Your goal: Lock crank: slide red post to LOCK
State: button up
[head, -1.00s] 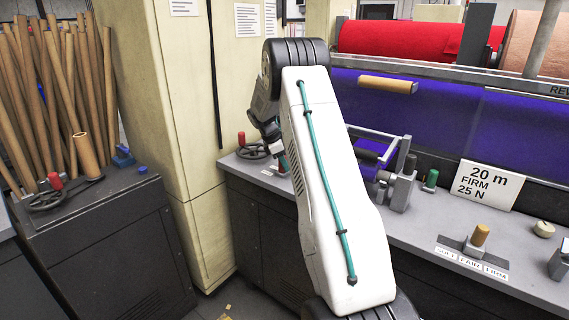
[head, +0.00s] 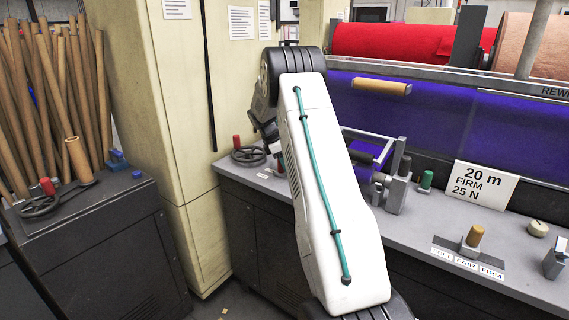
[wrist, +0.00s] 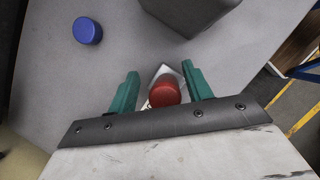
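The red post (wrist: 163,92) shows in the wrist view as a short round red cap beside a pale plate. My gripper (wrist: 160,68) is open, with one teal finger on each side of the post and a visible gap to each. I cannot tell how far the fingertips reach down beside it. My arm hides most of the gripper there. No LOCK marking is readable.
A blue knob (wrist: 87,30) and a dark grey block (wrist: 188,12) stand beyond the fingers. A crank wheel (head: 249,155) with a red knob sits on the bench left of my arm. A clamp block (head: 397,190) stands right of my arm.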

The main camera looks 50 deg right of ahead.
jog(key=shift+r, duration=0.1)
jog(key=v, duration=0.7)
jog(key=shift+w+r, duration=0.15)
jog(key=shift+r, duration=0.1)
jog(key=shift+a, duration=0.1)
